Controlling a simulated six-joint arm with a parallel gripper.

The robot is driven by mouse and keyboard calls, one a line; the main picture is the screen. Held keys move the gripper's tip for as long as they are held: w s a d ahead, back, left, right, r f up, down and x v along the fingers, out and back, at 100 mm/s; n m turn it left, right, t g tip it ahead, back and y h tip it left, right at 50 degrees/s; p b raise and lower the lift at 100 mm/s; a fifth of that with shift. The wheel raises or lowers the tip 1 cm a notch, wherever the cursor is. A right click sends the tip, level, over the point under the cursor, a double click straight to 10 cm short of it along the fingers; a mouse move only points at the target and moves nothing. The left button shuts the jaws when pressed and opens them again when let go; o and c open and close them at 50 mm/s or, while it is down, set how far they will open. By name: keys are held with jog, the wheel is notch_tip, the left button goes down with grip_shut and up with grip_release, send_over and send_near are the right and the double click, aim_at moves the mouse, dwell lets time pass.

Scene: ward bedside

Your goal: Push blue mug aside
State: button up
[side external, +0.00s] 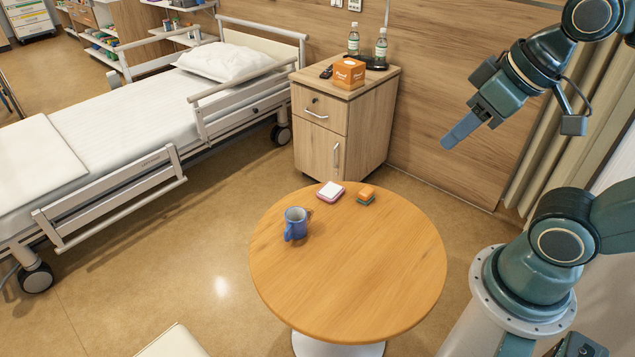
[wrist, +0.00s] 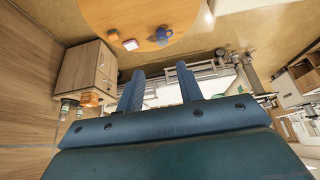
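The blue mug (side external: 297,220) stands upright on the left part of the round wooden table (side external: 350,275), its handle toward the lower left. It also shows in the wrist view (wrist: 164,34), near the table's edge. My gripper (side external: 449,142) is raised in the air at the upper right, well apart from the mug and the table. In the wrist view my gripper's two fingers (wrist: 156,70) stand apart with nothing held between them.
A pink-edged white pad (side external: 330,192) and an orange-and-green sponge-like block (side external: 366,195) lie near the mug at the table's far edge. A bedside cabinet (side external: 345,130) bears an orange box (side external: 349,73) and bottles. A bed (side external: 130,140) stands left. The table's front and right are clear.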

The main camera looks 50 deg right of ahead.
jog(key=c, duration=0.6)
jog(key=shift+w+r, duration=0.1)
jog(key=shift+w, duration=0.1)
grip_shut()
jog(key=w+d+f+m+g, duration=0.1)
jog(key=w+f+m, duration=0.15)
jog(key=w, duration=0.65)
jog(key=w+d+f+m+g, duration=0.15)
jog(key=w+m, duration=0.25)
jog(key=w, duration=0.5)
jog(key=w+d+f+m+g, duration=0.1)
jog(key=w+d+f+m, duration=0.15)
jog(key=w, duration=0.65)
jog(key=w+d+f+m, duration=0.1)
jog(key=w+f+m, duration=0.1)
jog(key=f, duration=0.8)
jog(key=w+d+f+m+g, duration=0.1)
jog(key=w+f, duration=0.4)
jog(key=f, duration=0.5)
jog(key=w+d+f+m+g, duration=0.1)
jog(key=w+d+f+m, duration=0.2)
jog(key=f, duration=0.7)
jog(key=shift+w+f+m, duration=0.15)
jog(key=shift+w+m, duration=0.3)
jog(key=shift+m, duration=0.55)
